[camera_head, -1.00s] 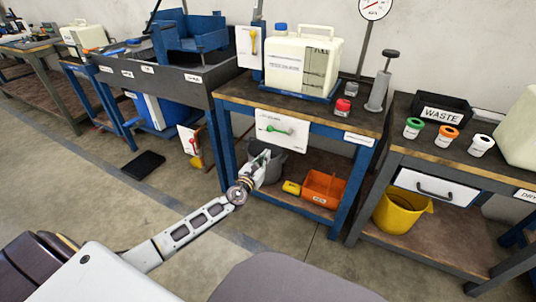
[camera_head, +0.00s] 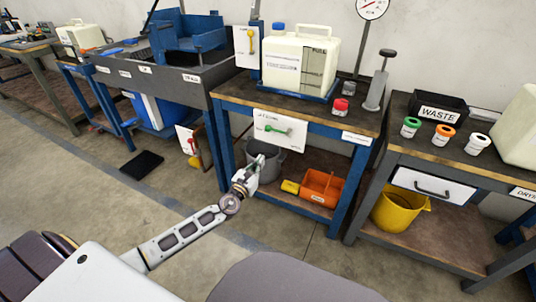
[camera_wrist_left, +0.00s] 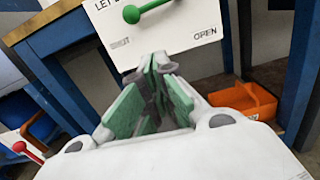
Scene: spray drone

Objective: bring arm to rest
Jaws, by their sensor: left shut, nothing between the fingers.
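My left arm reaches in from the lower left in the head view, and its gripper (camera_head: 256,165) is in front of the middle bench, below the white valve panel (camera_head: 279,128). In the left wrist view the gripper's green-padded fingers (camera_wrist_left: 155,85) are shut with nothing between them. The panel (camera_wrist_left: 205,45) with its green lever (camera_wrist_left: 150,10) is just beyond the fingertips; the lever lies across the panel, and the word OPEN is at its right. The gripper is apart from the lever. My right gripper is not in view.
The middle bench (camera_head: 345,122) carries a white jug (camera_head: 300,60) and a red-capped jar (camera_head: 340,108). A grey bucket (camera_head: 268,160) and an orange tray (camera_head: 322,188) are under it. A yellow bucket (camera_head: 398,210) is at right. The floor (camera_head: 100,195) at left is mostly clear.

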